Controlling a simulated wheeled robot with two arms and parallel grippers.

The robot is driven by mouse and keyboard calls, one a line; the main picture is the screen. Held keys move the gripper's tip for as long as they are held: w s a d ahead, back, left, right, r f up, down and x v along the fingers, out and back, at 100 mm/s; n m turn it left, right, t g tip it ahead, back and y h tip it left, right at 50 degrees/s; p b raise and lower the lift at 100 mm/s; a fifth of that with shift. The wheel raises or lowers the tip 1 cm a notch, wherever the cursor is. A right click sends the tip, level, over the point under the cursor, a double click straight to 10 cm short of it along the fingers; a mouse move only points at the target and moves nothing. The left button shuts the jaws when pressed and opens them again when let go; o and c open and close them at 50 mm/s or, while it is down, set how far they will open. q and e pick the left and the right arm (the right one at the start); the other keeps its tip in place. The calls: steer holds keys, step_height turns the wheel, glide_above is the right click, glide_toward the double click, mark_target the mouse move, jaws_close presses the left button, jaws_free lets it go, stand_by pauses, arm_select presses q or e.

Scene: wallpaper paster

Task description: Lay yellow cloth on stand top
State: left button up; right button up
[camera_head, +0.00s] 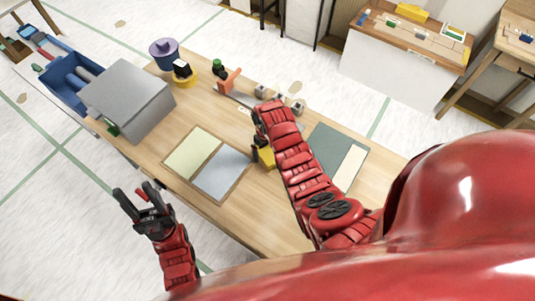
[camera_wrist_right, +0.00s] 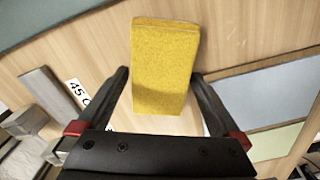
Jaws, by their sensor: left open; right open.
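The yellow cloth (camera_wrist_right: 165,62), a thick folded-looking yellow block, lies on the wooden table between the fingers of my right gripper (camera_wrist_right: 160,75) in the right wrist view. The fingers are open on either side, with a visible gap at the right; contact on the left is unclear. In the head view the cloth (camera_head: 266,158) is partly hidden by my right gripper (camera_head: 256,146). My left gripper (camera_head: 135,192) is open and empty, off the table's near left edge. I cannot tell which object is the stand.
The wooden table (camera_head: 225,125) holds a grey box (camera_head: 128,98), green and blue-grey panels (camera_head: 192,153), a dark green panel (camera_head: 327,153), a purple container (camera_head: 164,53) and an orange tool (camera_head: 229,81). A blue bin (camera_head: 68,84) is at the left.

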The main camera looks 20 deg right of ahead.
steer(key=c, duration=1.3)
steer(key=shift+o, duration=0.2)
steer(key=shift+r, duration=0.15)
